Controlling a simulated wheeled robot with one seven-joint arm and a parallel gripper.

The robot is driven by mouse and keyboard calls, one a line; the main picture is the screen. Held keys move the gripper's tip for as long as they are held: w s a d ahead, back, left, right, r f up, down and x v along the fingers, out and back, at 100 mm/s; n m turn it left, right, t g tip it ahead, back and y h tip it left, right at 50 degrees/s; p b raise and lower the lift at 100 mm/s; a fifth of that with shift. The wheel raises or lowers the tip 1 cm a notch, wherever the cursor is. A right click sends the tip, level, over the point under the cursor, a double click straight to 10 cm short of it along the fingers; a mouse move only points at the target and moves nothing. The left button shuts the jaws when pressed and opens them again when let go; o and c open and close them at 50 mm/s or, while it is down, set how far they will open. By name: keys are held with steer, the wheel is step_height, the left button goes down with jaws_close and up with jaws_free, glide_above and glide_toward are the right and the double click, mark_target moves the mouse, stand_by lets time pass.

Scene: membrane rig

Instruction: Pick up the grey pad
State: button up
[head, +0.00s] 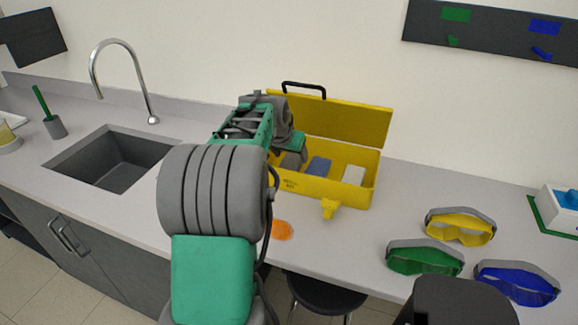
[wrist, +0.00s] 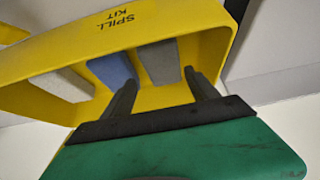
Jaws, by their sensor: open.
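The grey pad (head: 291,161) stands at the left end of the open yellow spill kit box (head: 325,192), partly hidden by my arm in the head view. In the wrist view the grey pad (wrist: 158,60) lies just beyond and between the fingertips of my gripper (wrist: 160,77). My gripper is open, with its two dark fingers spread and nothing between them that I can make out. Whether the fingers touch the pad cannot be told. In the head view my arm hides the fingers.
A blue pad (head: 319,167) and a white pad (head: 353,175) stand right of the grey pad in the box. The box's raised lid (head: 350,120) is behind. A yellow object (head: 329,208) and an orange spot (head: 281,230) are in front. Goggles (head: 426,258) lie at right.

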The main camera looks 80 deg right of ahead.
mark_target(291, 161)
steer(key=x, duration=0.4)
steer(key=shift+w+f+p, duration=0.35)
steer(key=shift+f+p, duration=0.05)
steer(key=shift+f, duration=0.05)
steer(key=c, duration=1.1)
steer(key=shift+r, duration=0.15)
